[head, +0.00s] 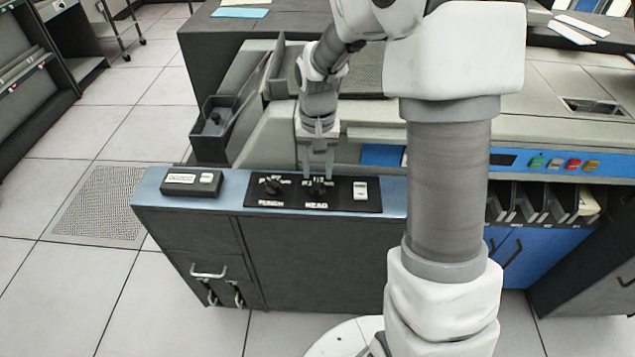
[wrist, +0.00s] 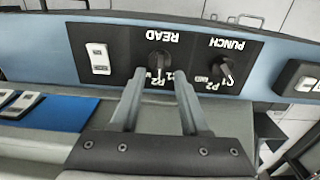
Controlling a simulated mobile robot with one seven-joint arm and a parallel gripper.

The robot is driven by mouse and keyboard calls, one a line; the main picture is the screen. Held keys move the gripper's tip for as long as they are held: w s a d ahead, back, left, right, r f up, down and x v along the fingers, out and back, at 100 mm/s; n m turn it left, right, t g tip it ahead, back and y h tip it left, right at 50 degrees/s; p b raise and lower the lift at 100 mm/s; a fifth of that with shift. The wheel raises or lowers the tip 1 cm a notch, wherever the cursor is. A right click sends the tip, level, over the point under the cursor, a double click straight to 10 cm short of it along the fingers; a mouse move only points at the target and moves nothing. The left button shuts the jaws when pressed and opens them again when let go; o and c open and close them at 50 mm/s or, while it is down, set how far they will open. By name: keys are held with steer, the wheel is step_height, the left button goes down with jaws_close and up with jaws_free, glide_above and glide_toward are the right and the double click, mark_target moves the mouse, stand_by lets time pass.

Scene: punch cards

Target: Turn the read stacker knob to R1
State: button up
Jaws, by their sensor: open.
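The read stacker knob (head: 319,189) is a small dark knob above the label READ on a black panel (head: 340,205). It also shows in the wrist view (wrist: 158,62), upside down, with a pale pointer mark. My gripper (head: 318,174) points down over this knob, its fingers apart and empty. In the wrist view the two fingertips (wrist: 160,76) appear on either side of the knob's lower edge. I cannot tell whether they touch it. The fingers partly hide the position labels, so the exact setting is unclear.
The similar PUNCH knob (wrist: 226,75) sits close beside it on the same panel. A white rocker switch (head: 360,190) is at the panel's right end. A dark box with white buttons (head: 192,182) stands on the blue ledge at left. The machine body rises behind.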

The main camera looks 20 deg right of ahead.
mark_target(317, 184)
steer(key=shift+f+b, duration=0.3)
steer(key=shift+f, duration=1.55)
jaws_close()
